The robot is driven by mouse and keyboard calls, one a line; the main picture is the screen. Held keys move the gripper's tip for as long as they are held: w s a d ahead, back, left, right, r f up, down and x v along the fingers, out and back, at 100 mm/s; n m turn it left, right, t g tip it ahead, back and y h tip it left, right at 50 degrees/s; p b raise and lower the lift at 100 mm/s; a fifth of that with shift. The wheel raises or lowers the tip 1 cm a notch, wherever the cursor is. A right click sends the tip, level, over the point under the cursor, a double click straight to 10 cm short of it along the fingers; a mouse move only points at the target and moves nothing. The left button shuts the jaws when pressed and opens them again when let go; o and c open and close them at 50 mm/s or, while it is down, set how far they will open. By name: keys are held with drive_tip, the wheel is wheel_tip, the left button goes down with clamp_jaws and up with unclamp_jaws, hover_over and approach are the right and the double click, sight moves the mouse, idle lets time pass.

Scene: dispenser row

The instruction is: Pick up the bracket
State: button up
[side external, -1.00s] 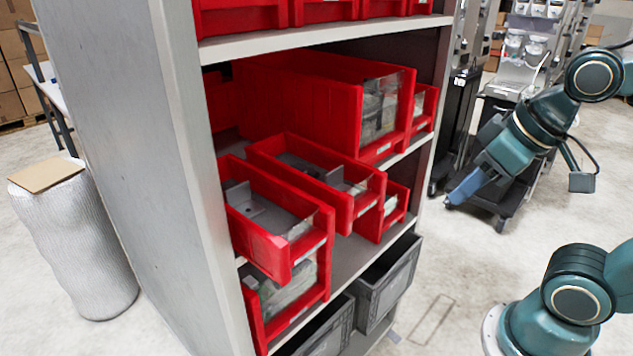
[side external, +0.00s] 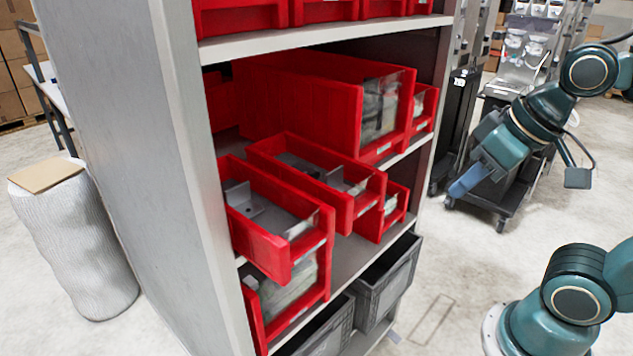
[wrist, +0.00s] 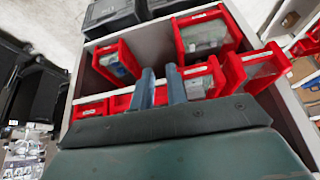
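A grey angled metal part that looks like a bracket (side external: 243,203) lies inside the front-left red bin (side external: 262,245) on the shelf. Similar grey pieces (side external: 355,187) lie in the red bin beside it, partly hidden by its walls. My gripper (side external: 460,188) is in free air to the right of the shelf, well apart from the bins. In the wrist view, the two blue-grey fingers of my gripper (wrist: 160,82) stand apart with nothing between them. Red bins with grey contents show beyond them; I cannot tell the bracket there.
A tall grey shelf (side external: 115,130) holds the bins. A large red bin with a clear front (side external: 335,100) stands behind the lower ones. Dark grey crates (side external: 388,284) are on the level below. A dark cart (side external: 462,120) stands behind my gripper. The floor between is clear.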

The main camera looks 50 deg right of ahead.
drive_tip(key=w+a+r+m+g, duration=0.2)
drive_tip(key=w+r+m, duration=0.2)
drive_tip(key=w+m, duration=0.45)
drive_tip(key=m+g+y, duration=0.1)
drive_tip(key=m+g, duration=0.1)
drive_tip(key=m, duration=0.8)
hover_over(337, 170)
drive_tip(key=s, duration=0.1)
drive_tip(key=shift+d+f, duration=0.3)
drive_tip(key=shift+f, duration=0.2)
drive_tip(key=shift+w+a+f, duration=0.1)
drive_tip(key=shift+w+f, duration=0.05)
drive_tip(key=shift+f, duration=1)
drive_tip(key=shift+f, duration=0.1)
drive_tip(key=shift+w+a+f, duration=0.15)
drive_tip(key=shift+w+f, duration=0.05)
drive_tip(key=shift+f, duration=1.05)
drive_tip(key=shift+w+a+f, duration=0.15)
drive_tip(key=shift+f, duration=1.05)
drive_tip(key=shift+c, duration=0.4)
